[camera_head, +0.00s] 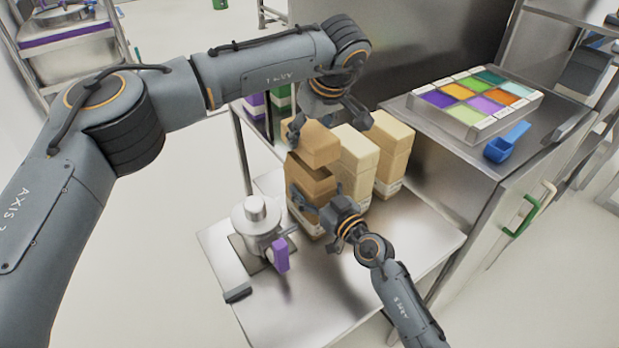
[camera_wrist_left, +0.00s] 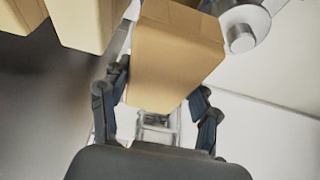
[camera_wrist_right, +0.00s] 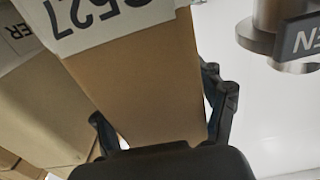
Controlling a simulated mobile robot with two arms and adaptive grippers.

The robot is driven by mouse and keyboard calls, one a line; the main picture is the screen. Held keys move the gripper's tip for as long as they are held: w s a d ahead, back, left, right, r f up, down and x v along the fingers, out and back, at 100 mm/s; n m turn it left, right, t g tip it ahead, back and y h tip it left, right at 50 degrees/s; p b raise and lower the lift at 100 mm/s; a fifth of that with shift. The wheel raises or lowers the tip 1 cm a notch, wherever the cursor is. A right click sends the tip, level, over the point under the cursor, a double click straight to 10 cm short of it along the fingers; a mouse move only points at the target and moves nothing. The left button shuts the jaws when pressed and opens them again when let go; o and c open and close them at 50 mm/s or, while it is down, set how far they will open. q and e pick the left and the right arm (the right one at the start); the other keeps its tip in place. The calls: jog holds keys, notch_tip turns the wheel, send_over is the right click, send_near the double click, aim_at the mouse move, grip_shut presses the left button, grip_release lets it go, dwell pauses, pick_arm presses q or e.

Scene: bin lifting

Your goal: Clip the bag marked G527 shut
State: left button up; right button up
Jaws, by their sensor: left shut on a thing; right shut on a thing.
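The bag marked G527 is the brown one at the left of the bag row; its lower body (camera_head: 312,180) stands on the steel table and its upper part (camera_head: 316,146) is tilted. Its label (camera_wrist_right: 100,18) reads "527" in the right wrist view, the first character partly cut off. My left gripper (camera_head: 328,118) is shut on the upper part from above; the brown bag (camera_wrist_left: 175,50) fills the space between its fingers in the left wrist view. My right gripper (camera_head: 312,208) is shut on the lower body from the front. I cannot make out a clip for certain.
Two paler bags (camera_head: 357,160) (camera_head: 392,145) stand close to the right. A steel canister (camera_head: 258,222) with a purple tag (camera_head: 280,254) stands front left. A small dark piece (camera_head: 237,293) lies at the table's left edge. A coloured tray (camera_head: 470,100) and blue scoop (camera_head: 507,142) are on the right counter.

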pick_arm(q)
jog(key=shift+f, duration=2.1)
jog(key=shift+f, duration=0.9)
jog(key=shift+w+f, duration=0.1)
jog(key=shift+f, duration=0.6)
pick_arm(e)
jog(key=shift+c, duration=0.2)
pick_arm(q)
jog(key=o, duration=1.2)
jog(key=shift+r, duration=0.1)
